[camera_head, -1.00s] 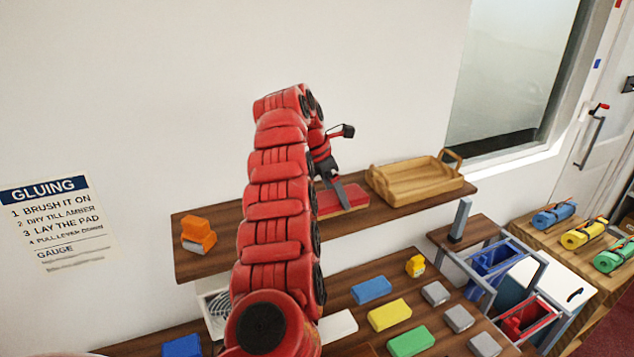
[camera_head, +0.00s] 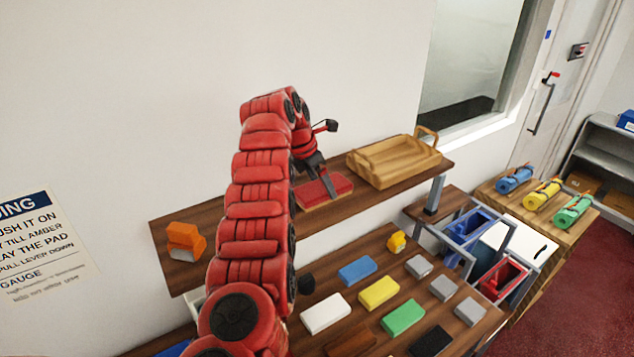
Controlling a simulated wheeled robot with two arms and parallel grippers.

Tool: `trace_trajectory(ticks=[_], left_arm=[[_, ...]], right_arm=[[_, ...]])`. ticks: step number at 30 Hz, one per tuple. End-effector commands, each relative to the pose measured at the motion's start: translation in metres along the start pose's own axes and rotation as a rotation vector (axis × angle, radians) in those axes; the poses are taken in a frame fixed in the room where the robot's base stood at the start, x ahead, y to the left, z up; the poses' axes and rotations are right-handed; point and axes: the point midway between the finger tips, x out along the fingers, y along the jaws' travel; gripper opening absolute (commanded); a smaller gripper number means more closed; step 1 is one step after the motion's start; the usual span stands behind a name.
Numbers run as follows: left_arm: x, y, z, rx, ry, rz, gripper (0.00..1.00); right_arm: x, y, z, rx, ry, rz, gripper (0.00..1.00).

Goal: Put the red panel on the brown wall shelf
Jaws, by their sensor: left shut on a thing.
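The red panel (camera_head: 338,187) lies flat on or just over the brown wall shelf (camera_head: 190,229), left of a wooden tray. A thin tan edge shows below its red top. My left gripper (camera_head: 331,190) reaches down to the panel from my red arm and is shut on it. The arm hides the middle of the shelf and part of the panel's left side. I cannot tell whether the panel rests fully on the shelf. My right gripper is not in view.
The wooden tray (camera_head: 395,160) stands on the shelf's right part, close to the panel. An orange block (camera_head: 186,241) sits at the shelf's left end. The lower counter holds blue (camera_head: 357,271), yellow (camera_head: 379,292), green (camera_head: 403,317) and white (camera_head: 325,313) blocks.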

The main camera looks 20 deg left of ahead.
Motion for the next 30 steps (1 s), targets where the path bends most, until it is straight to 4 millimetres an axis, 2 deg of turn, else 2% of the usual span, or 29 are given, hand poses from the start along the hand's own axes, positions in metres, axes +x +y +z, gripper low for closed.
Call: trace_trajectory(ticks=[1, 2, 3, 10, 14, 17, 24, 30], left_arm=[[0.003, -0.001, 0.0, 0.002, -0.001, 0.0, 0.28], [0.001, 0.0, 0.0, 0.001, -0.001, 0.0, 0.97], [0.001, 0.0, 0.0, 0.001, -0.001, 0.0, 1.0], [-0.001, 0.0, 0.0, 0.0, 0.0, 0.001, 1.0], [-0.011, 0.0, 0.001, 0.001, -0.002, 0.002, 1.0], [-0.029, 0.0, 0.002, 0.003, -0.005, 0.003, 1.0], [-0.088, 0.003, 0.0, -0.002, -0.003, 0.008, 1.0], [-0.114, 0.002, 0.0, -0.001, -0.001, 0.004, 1.0]], right_arm=[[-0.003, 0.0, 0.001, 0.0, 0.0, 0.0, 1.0], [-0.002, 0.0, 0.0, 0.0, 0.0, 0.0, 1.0], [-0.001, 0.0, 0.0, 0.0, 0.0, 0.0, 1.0], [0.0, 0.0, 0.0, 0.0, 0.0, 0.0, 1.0], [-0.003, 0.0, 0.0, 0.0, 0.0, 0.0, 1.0], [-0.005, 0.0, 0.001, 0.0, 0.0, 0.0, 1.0], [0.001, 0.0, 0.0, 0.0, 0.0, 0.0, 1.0], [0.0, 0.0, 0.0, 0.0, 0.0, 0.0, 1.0]])
